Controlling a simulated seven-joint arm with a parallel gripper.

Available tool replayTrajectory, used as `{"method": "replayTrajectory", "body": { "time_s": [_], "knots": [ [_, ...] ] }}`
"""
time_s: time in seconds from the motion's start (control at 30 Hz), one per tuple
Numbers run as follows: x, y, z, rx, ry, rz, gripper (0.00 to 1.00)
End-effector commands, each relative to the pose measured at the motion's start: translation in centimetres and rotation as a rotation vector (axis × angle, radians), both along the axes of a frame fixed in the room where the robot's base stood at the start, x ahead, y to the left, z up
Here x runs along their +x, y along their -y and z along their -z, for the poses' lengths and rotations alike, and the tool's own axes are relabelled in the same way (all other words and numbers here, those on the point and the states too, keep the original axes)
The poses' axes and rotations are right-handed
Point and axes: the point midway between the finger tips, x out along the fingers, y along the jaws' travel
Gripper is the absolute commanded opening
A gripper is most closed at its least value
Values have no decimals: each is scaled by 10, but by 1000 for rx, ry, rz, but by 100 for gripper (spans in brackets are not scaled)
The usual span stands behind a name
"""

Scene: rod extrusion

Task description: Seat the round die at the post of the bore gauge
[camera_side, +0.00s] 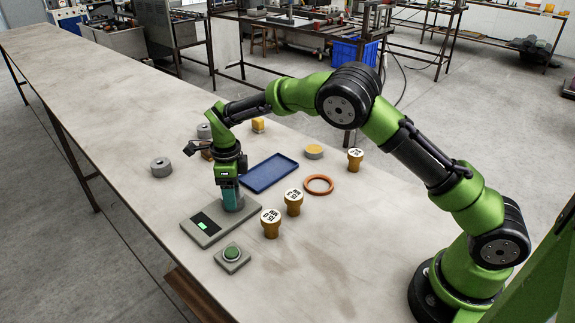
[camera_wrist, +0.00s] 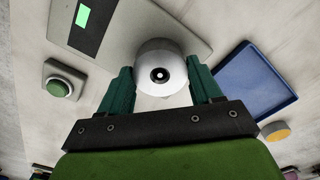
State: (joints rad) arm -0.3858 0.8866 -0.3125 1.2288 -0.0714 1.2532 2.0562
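The bore gauge (camera_side: 222,228) is a flat grey plate with a dark display and a lit green patch; it also shows in the wrist view (camera_wrist: 125,30). The round die (camera_wrist: 148,55) is a pale grey cylinder with a dark central bore, at the gauge plate's end. A small bright spot in the bore looks like the post's tip; the rest of the post is hidden. My gripper (camera_wrist: 161,76) points down, its teal fingers against the die's two sides with no clear gap. In the side view, my gripper (camera_side: 230,205) is low over the plate and partly covers the die (camera_side: 240,203).
A green push button (camera_side: 232,253) stands in front of the gauge. Labelled tan plugs (camera_side: 271,227), an orange ring (camera_side: 319,184) and a blue tray (camera_side: 269,174) lie to the right and behind. Another grey ring (camera_side: 160,168) is at left. The bench's left stretch is clear.

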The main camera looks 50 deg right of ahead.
Motion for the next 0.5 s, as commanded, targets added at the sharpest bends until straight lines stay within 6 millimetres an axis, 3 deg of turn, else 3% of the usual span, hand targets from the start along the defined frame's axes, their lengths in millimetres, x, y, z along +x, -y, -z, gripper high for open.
{"method": "replayTrajectory", "body": {
  "time_s": [0.03, 0.17, 0.5],
  "knots": [
    [0, 0, -1, 0, 1, 0, 72],
    [0, 0, -1, 1, 1, 0, 91],
    [0, 0, -3, 0, -1, 1, 91]
  ]
}}
